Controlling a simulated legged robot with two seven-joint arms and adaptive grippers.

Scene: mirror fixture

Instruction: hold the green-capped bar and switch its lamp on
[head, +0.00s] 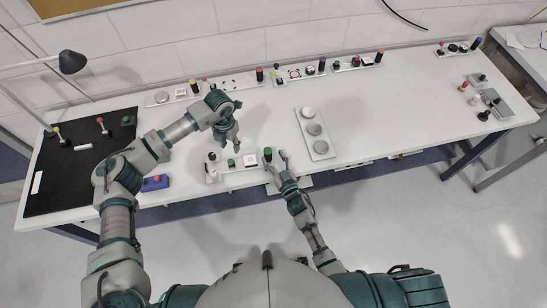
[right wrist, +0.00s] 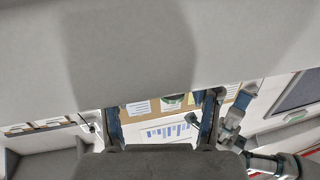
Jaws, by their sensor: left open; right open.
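The green-capped bar (head: 267,154) stands upright at the right end of a white panel (head: 240,176) near the table's front edge. The panel also carries a green dome (head: 231,162), a white square part (head: 250,160) and small red and green parts at its left end. I cannot tell which part is the lamp. My right gripper (head: 278,163) is open, just right of the bar; contact is unclear. In the right wrist view its fingers (right wrist: 161,120) are apart with nothing seen gripped. My left gripper (head: 231,138) is open and empty above the table, behind the panel.
Similar panels with colored caps line the table's back edge. A white plate with round grey discs (head: 314,132) lies to the right. A black mat (head: 75,170) with a lamp (head: 72,62) is at left, and a blue box (head: 155,183) at front left. The table's right-middle is clear.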

